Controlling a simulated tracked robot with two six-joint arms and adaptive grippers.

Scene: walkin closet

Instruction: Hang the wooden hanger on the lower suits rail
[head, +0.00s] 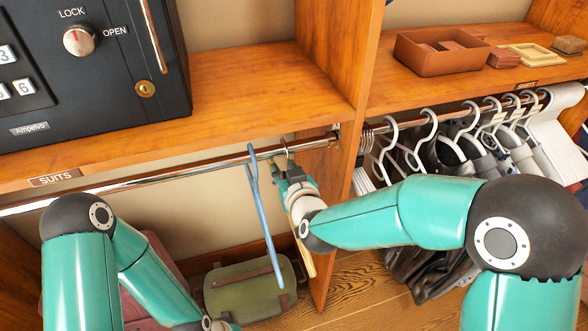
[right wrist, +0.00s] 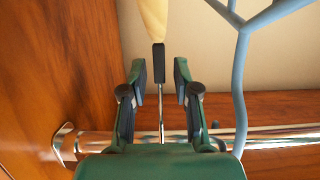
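The chrome suits rail (head: 190,169) runs under the shelf with the SUITS label. The wooden hanger (head: 306,262) is pale, with a thin metal hook whose top shows at the rail, near its right end; it looks to be over the rail. In the right wrist view, its wooden part (right wrist: 153,18) and dark collar lie beyond my fingertips. My right gripper (head: 290,176) is just below the rail. Its fingers (right wrist: 160,78) stand apart on both sides of the hook's stem, with gaps. My left arm ends at the bottom edge, its gripper out of frame.
A blue hanger (head: 264,215) hangs on the rail just left of my right gripper. A wooden divider (head: 345,180) stands to the right, with white hangers and dark clothes beyond. A green bag (head: 245,291) lies below. A black safe (head: 90,70) sits on the shelf above.

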